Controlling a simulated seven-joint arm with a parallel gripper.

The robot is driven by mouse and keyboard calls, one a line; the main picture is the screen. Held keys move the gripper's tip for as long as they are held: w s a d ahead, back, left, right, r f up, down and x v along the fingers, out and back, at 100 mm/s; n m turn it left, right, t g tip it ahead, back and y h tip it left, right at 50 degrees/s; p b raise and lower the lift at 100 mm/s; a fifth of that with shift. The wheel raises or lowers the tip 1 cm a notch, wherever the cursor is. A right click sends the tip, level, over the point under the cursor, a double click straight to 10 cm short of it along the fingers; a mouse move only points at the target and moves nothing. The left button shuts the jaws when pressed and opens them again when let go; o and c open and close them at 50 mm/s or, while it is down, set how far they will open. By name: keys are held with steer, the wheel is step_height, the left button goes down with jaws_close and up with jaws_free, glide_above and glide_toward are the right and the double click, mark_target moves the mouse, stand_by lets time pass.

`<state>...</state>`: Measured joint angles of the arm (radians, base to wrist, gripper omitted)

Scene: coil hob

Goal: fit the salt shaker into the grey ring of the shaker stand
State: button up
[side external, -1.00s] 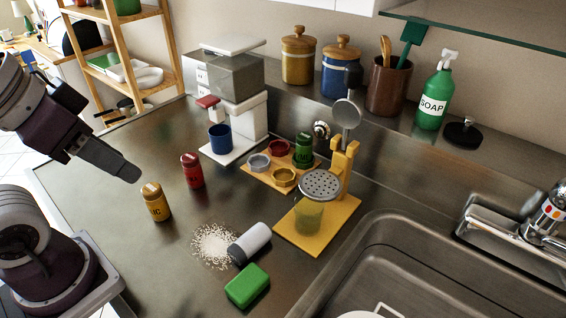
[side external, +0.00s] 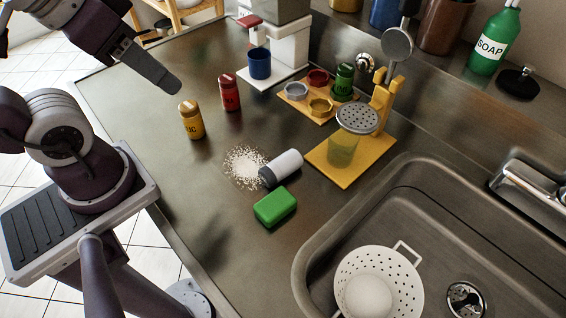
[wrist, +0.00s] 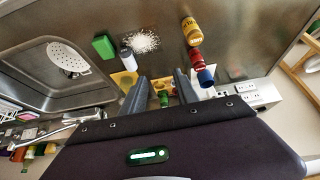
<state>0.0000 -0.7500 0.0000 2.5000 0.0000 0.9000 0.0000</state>
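The salt shaker (side external: 281,168), a white cylinder with a dark grey end, lies on its side on the steel counter. Its dark end is at the edge of spilled white grains. It also shows in the wrist view (wrist: 127,58). The shaker stand (side external: 306,108) is a wooden board with several rings. Its grey ring (side external: 296,91) is at the left and looks empty; red and yellow rings also look empty. A green shaker (side external: 344,80) stands upright on it. My gripper (side external: 172,84) is raised at upper left, away from the salt shaker; its fingers are apart and empty in the wrist view (wrist: 160,76).
A yellow shaker (side external: 191,119) and a red shaker (side external: 229,93) stand upright left of the stand. A green sponge (side external: 275,207) lies just in front of the salt shaker. A yellow holder (side external: 345,172) with a strainer and the sink (side external: 440,190) are to the right.

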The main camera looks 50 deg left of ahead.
steer(key=o, duration=1)
steer(key=m+g, duration=0.6)
steer(key=m, duration=1.2)
glide_above(281, 161)
steer(key=a, duration=0.1)
step_height(281, 161, down, 14)
steer(key=shift+a, duration=0.15)
steer(key=shift+m, duration=0.3)
steer(key=f, duration=0.2)
steer(key=d+f, duration=0.1)
steer(key=f, duration=0.4)
steer(key=shift+d+f, duration=0.15)
